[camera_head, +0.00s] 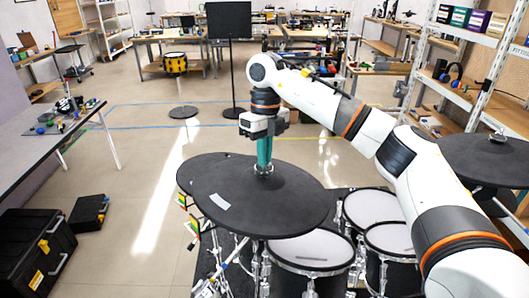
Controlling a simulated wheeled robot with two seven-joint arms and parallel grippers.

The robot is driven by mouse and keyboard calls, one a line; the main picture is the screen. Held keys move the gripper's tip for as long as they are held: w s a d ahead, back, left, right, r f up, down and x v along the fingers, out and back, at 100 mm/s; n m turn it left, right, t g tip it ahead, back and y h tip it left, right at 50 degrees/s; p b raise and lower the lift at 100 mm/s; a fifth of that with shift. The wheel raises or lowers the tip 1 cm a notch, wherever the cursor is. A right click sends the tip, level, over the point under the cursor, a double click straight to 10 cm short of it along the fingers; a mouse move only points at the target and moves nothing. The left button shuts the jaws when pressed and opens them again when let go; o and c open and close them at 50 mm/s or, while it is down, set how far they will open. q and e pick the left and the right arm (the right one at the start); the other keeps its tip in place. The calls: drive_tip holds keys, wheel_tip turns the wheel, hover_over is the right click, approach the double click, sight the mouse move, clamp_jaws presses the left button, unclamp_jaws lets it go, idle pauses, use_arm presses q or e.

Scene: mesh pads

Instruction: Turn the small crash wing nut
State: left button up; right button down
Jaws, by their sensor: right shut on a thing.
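The small crash is a dark cymbal pad (285,207) in the middle of the camera_head view, with a pale label on its left part. Its wing nut sits on the stand rod at the pad's centre and is mostly hidden by my gripper. My right gripper (264,168) points down from above at the pad's centre, its teal fingers shut around the wing nut. My left gripper is not in view.
Another dark pad (198,172) lies partly behind this one on the left. White drum heads (312,250) stand below to the right. A further cymbal pad (487,160) is at the far right, near my right arm. A black music stand (230,60) rises behind.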

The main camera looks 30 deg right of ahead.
drive_tip(key=shift+w+r, duration=0.1)
drive_tip(key=shift+r, duration=0.05)
idle(0.3)
drive_tip(key=c, duration=1.5)
unclamp_jaws()
drive_tip(key=shift+c, duration=0.2)
drive_tip(key=shift+r, duration=0.3)
wheel_tip(320, 180, up, 11)
drive_tip(key=w+d, duration=0.1)
drive_tip(key=shift+r, duration=0.15)
drive_tip(key=shift+w, duration=0.1)
